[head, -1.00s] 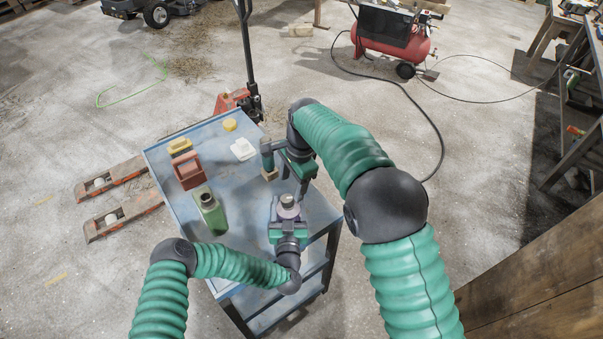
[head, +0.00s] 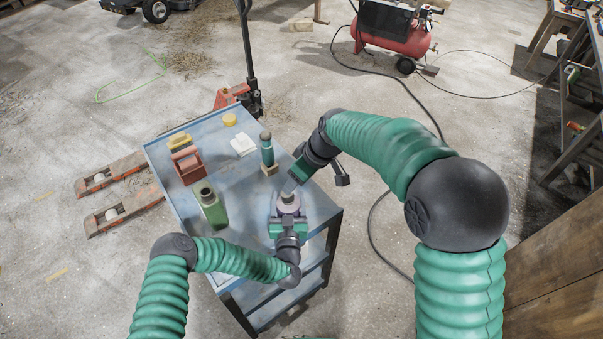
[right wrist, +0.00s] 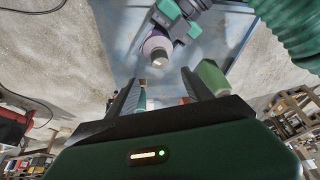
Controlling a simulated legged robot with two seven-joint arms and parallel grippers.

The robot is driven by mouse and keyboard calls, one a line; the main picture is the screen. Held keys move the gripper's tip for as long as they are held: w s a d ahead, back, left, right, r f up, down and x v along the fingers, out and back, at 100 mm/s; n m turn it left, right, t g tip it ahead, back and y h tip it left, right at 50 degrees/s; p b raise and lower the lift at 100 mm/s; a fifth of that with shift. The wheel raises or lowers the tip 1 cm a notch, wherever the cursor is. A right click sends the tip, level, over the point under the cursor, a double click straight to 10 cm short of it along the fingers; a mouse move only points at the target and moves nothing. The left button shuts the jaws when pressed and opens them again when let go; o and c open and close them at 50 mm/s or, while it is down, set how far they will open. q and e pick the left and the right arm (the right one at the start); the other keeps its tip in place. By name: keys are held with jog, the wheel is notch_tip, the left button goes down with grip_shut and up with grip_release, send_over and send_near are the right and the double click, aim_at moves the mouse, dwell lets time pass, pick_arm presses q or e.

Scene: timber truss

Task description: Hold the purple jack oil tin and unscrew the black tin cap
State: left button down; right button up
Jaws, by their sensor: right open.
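The purple jack oil tin (head: 275,209) stands upright near the right side of the blue cart, partly hidden by my grippers. My left gripper (head: 288,218) is shut around it from the near side. The tin also shows in the right wrist view (right wrist: 155,43), beside my left gripper's green body. A small pale grey top (right wrist: 159,59) sits on it there; I cannot make out a clearly black cap. My right gripper (head: 289,187) is open above the tin, tilted down towards it. Its fingers show empty in the right wrist view, with the tin beyond them.
On the blue cart (head: 237,178) stand a green bottle (head: 213,208), a reddish-brown box with a handle (head: 187,167), yellow items, a white piece (head: 243,145) and a green-handled tool (head: 267,152) on a wooden block. A pallet jack (head: 240,98) stands behind.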

aim_at(291, 195)
jog(key=x, duration=0.9)
jog(key=shift+a+f, duration=0.1)
jog(key=shift+f, duration=0.2)
grip_shut()
dwell(1.3)
jog(key=shift+s+d+t+y, duration=0.25)
jog(key=shift+d+t+y, duration=0.1)
jog(key=shift+t+y, duration=0.35)
